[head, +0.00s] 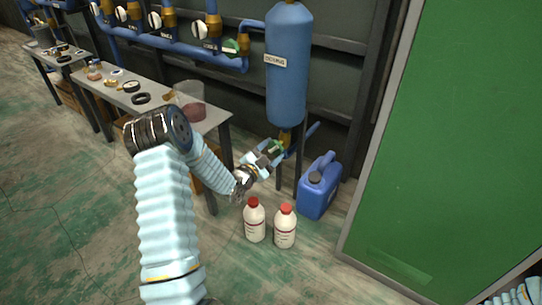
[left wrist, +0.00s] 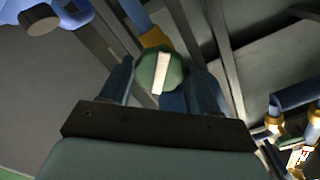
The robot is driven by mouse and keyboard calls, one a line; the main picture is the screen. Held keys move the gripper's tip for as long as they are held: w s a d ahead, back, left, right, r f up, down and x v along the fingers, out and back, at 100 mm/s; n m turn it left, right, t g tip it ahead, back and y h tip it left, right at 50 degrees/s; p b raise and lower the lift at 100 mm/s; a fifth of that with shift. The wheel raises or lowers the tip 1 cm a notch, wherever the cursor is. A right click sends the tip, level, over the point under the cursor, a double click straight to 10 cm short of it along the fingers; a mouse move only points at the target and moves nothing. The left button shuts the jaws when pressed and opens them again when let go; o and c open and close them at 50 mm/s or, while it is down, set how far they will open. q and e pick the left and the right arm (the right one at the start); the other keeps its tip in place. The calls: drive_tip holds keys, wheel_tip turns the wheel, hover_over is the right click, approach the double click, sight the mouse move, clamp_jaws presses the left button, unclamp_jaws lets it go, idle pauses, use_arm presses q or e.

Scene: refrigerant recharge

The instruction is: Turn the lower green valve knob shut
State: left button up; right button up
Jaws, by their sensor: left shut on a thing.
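The lower green valve knob (head: 279,146) sits below the blue dosing tank (head: 287,75), by a brass fitting (head: 285,135). My left gripper (head: 268,155) is at the knob and partly covers it. In the left wrist view the round green knob (left wrist: 174,75) with its white bar lies between the two blue fingers (left wrist: 162,88), which are shut on it. The brass piece (left wrist: 155,38) shows just beyond the knob. My right gripper is not in view; only a bit of my right arm shows at the bottom right corner.
Two white bottles with red caps (head: 255,220) (head: 285,227) stand on the floor below my left gripper. A blue jerrycan (head: 319,186) stands right of the tank legs. A grey bench (head: 214,117) is at left, a green panel (head: 460,140) at right. Another green knob (head: 231,46) is higher up.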

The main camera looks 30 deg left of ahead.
use_arm(q)
drive_tip(key=shift+m, duration=0.4)
drive_tip(key=m, duration=0.4)
drive_tip(key=m, duration=0.4)
drive_tip(key=o, duration=1)
drive_tip(key=shift+o, duration=0.2)
drive_tip(key=shift+s, duration=0.1)
drive_tip(key=s, duration=0.6)
drive_tip(key=shift+s+a, duration=0.3)
drive_tip(key=shift+s, duration=0.1)
